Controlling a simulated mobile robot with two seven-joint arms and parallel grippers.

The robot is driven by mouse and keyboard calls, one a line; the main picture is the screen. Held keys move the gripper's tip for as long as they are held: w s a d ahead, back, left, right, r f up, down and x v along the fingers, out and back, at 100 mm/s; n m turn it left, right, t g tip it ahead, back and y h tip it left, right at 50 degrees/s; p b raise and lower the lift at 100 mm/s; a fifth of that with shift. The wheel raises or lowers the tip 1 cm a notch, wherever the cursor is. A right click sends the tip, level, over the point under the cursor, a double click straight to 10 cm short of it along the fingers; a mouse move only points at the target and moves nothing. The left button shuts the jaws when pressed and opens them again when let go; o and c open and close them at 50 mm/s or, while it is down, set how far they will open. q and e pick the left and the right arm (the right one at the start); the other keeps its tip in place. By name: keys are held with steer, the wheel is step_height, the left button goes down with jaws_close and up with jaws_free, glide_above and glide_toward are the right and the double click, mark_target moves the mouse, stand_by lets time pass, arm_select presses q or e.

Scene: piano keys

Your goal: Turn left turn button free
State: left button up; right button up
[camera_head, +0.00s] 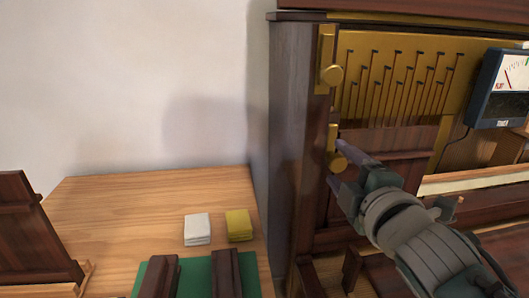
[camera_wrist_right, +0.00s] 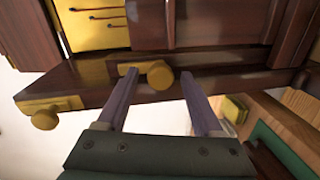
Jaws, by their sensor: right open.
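Two brass turn buttons with round knobs sit on the dark left post of the piano case. The upper button (camera_head: 331,74) also shows at the left of the right wrist view (camera_wrist_right: 44,119). The lower button (camera_head: 333,137) shows at the middle of the right wrist view (camera_wrist_right: 160,75). My right gripper (camera_head: 337,164) is open, with its fingertips on either side of the lower knob. The left finger in the wrist view is close to the knob; I cannot tell whether it touches. My left gripper is not in view.
A dark wooden panel (camera_head: 400,140) lies beside the post, below the brass pin plate (camera_head: 395,75). A tuner (camera_head: 498,88) stands at the right. On the wooden table (camera_head: 120,200) lie a white cloth (camera_head: 197,229), a yellow cloth (camera_head: 239,225) and a green mat (camera_head: 198,280).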

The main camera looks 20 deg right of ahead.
steer(key=v, duration=1)
steer(key=shift+p, duration=0.45)
steer(key=shift+d+r, duration=0.1)
